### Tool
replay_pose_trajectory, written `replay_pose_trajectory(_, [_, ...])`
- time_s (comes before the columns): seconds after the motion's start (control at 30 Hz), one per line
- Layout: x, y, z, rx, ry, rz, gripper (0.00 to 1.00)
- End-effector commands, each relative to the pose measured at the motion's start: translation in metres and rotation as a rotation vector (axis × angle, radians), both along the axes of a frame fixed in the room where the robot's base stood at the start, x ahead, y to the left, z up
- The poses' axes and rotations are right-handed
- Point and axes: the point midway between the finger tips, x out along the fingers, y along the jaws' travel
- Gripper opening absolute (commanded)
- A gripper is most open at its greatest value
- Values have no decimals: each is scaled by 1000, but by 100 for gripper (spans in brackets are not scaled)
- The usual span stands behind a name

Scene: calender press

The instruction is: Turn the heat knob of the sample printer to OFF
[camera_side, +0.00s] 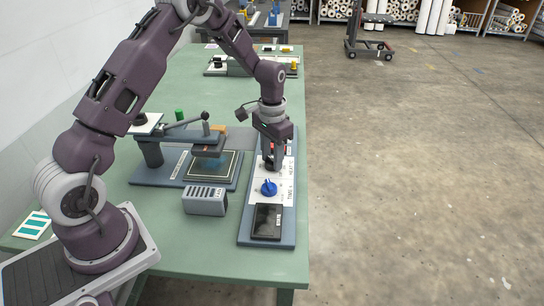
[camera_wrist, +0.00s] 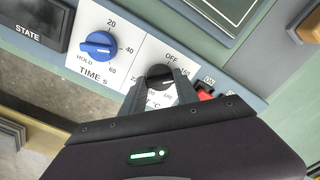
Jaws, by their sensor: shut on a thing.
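The heat knob (camera_wrist: 159,73) is black and round, on the printer's white control panel (camera_wrist: 130,48). The word OFF is printed above it, with a scale marked °C around it. My gripper (camera_wrist: 160,82) is shut on this knob, one finger on each side; the fingers hide part of the scale. A pale mark shows on the knob, pointing right rather than up at OFF, though the exact setting is hard to read. In the side view my gripper (camera_side: 271,163) reaches straight down to the panel and covers the knob.
A blue TIME knob (camera_wrist: 98,45) sits beside the heat knob, and also shows in the side view (camera_side: 269,188). A red switch (camera_wrist: 205,95) is close on the other side. The printer's press (camera_side: 207,141) and a grey vented box (camera_side: 204,200) stand left of the panel.

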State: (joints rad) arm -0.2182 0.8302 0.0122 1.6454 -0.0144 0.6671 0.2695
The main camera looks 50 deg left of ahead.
Motion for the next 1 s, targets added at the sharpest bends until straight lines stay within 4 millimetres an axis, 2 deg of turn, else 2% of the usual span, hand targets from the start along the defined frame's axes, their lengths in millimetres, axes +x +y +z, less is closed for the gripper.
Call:
replay_pose_trajectory(0.6, [2, 0, 1, -1, -6, 558, 0])
replay_pose_trajectory(1.0, [2, 0, 1, -1, -6, 778, 0])
